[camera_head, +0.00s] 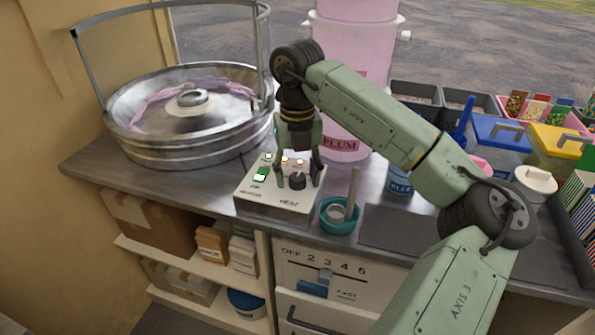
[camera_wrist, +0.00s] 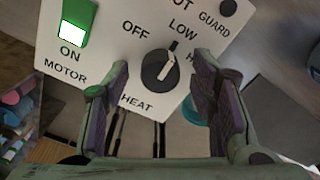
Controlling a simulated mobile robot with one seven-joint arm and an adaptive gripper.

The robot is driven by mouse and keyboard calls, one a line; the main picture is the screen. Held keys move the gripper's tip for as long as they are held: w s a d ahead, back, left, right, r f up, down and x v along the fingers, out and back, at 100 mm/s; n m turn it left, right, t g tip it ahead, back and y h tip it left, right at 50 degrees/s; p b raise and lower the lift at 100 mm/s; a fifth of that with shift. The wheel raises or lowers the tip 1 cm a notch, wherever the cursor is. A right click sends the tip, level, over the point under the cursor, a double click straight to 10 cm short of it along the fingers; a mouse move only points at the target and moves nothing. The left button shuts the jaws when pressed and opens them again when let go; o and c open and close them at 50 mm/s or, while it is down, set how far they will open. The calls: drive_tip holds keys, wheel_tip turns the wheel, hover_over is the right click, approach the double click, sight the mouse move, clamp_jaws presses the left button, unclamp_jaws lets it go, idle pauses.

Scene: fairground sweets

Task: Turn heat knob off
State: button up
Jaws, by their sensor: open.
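The heat knob (camera_wrist: 158,69) is a round black dial with a white pointer, on the sloped face of a white control box (camera_head: 277,207). In the wrist view the pointer leans up and right, towards the LOW label (camera_wrist: 183,29). The OFF label (camera_wrist: 136,39) is up and left of the knob. My gripper (camera_wrist: 162,63) is open and points down at the box, with one finger on either side of the knob. I cannot tell whether a finger touches it. In the head view the knob (camera_head: 297,181) shows between the fingertips.
A lit green motor switch (camera_wrist: 73,29) sits left of the knob. The metal floss pan (camera_head: 185,120) is behind left, the pink PLUM tub (camera_head: 345,95) behind.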

drive_tip(key=shift+c, duration=0.2)
drive_tip(key=c, duration=1.1)
drive_tip(key=shift+c, duration=0.2)
drive_tip(key=shift+f+n+b, duration=0.1)
drive_tip(key=shift+n+b, duration=0.75)
drive_tip(key=shift+n, duration=0.15)
drive_tip(key=n+b, duration=0.1)
drive_tip(key=n, duration=0.2)
drive_tip(key=shift+b, duration=0.3)
drive_tip(key=n+b, duration=0.1)
drive_tip(key=n, duration=0.5)
drive_tip(key=shift+n, duration=0.4)
